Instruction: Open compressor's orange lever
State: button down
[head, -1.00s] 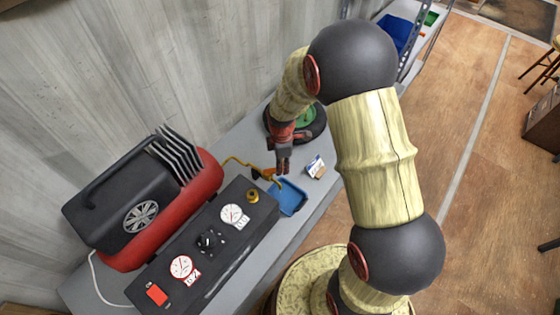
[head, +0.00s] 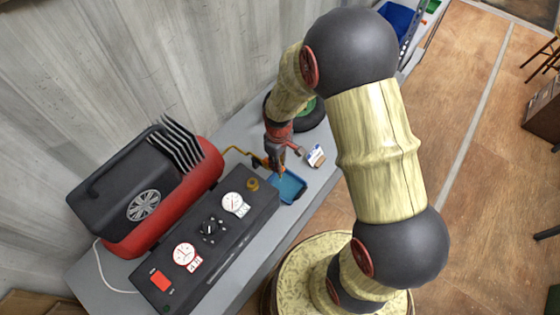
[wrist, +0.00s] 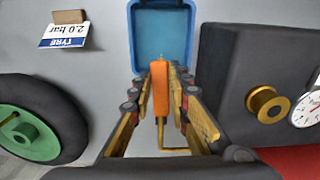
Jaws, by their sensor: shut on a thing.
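The compressor (head: 140,205), with a red tank, black motor and black gauge panel, stands on the grey bench at the left. Its orange lever (wrist: 159,88) sits on a thin yellow pipe (wrist: 173,150) at the panel's right end. My gripper (head: 273,172) is at the lever; in the wrist view my gripper (wrist: 160,75) has one finger on each side of the lever, shut on it. In the head view my fingers mostly hide the lever.
A blue tray (head: 289,188) lies just beyond the lever. A small tyre-pressure card (head: 316,156) stands to its right. A wheel with a black tyre (wrist: 40,115) and green hub is beside my gripper. The wall is close behind the bench.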

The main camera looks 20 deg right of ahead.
jog(key=shift+a+m, duration=0.15)
jog(key=shift+m, duration=0.25)
jog(key=c, duration=1.7)
grip_release()
jog(key=shift+r, duration=0.1)
notch_tip(320, 180, up, 12)
jog(key=shift+f, duration=0.1)
jog(key=shift+s, duration=0.1)
